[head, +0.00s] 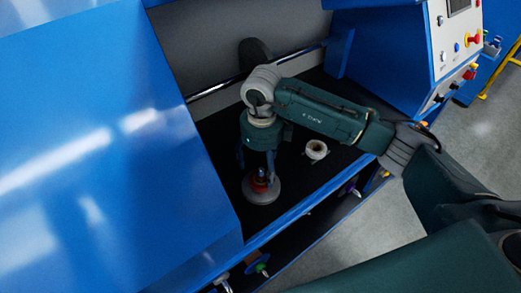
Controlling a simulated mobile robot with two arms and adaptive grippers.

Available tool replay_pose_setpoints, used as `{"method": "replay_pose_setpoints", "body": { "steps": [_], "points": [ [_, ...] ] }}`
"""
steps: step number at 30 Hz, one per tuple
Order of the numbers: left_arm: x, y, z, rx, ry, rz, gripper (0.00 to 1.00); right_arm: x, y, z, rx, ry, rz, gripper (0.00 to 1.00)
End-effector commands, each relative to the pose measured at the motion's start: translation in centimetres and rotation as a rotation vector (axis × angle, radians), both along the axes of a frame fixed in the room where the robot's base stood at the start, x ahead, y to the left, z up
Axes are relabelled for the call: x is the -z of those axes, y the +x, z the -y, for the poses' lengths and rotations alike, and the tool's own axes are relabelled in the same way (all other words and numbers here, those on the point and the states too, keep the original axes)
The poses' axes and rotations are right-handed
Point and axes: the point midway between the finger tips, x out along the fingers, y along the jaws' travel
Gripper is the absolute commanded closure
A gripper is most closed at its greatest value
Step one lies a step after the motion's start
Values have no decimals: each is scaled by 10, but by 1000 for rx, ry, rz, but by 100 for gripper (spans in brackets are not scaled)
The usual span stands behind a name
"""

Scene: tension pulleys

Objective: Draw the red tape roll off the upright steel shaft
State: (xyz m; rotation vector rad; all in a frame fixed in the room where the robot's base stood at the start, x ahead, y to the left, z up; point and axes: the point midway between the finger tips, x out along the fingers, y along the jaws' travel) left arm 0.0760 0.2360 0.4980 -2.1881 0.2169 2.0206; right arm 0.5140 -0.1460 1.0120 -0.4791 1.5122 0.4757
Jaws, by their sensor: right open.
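The red tape roll (260,184) is small in the head view, low on a round pale grey base (266,197) on the dark bed of the blue machine. My right gripper (256,166) points down directly above it, with its fingers apart on either side. Whether the fingers touch the roll cannot be told. The upright steel shaft is not clearly made out; the gripper hides the space above the roll. My left gripper is not in view.
A white roll or spool (317,149) stands on the dark bed to the right. A large blue panel (110,150) fills the left side. A blue control box (425,50) with buttons is at the upper right. A blue rail (300,208) edges the bed in front.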

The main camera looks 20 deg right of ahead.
Motion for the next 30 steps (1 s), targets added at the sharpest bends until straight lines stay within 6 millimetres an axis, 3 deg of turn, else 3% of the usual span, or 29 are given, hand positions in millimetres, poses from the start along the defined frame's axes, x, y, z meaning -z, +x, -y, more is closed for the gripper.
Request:
{"method": "replay_pose_setpoints", "body": {
  "steps": [3,5,10,15,23,30],
  "points": [
    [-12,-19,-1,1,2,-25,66,20,-2,-1,0,0,-6,24],
    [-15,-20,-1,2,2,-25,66,30,-1,0,1,-1,-4,24],
    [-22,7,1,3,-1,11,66,52,0,0,0,0,-3,24],
    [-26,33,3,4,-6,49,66,61,0,0,0,1,1,24],
    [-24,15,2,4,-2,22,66,63,0,0,0,1,1,24],
    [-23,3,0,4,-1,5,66,62,0,0,0,1,1,72]
  ]
}}
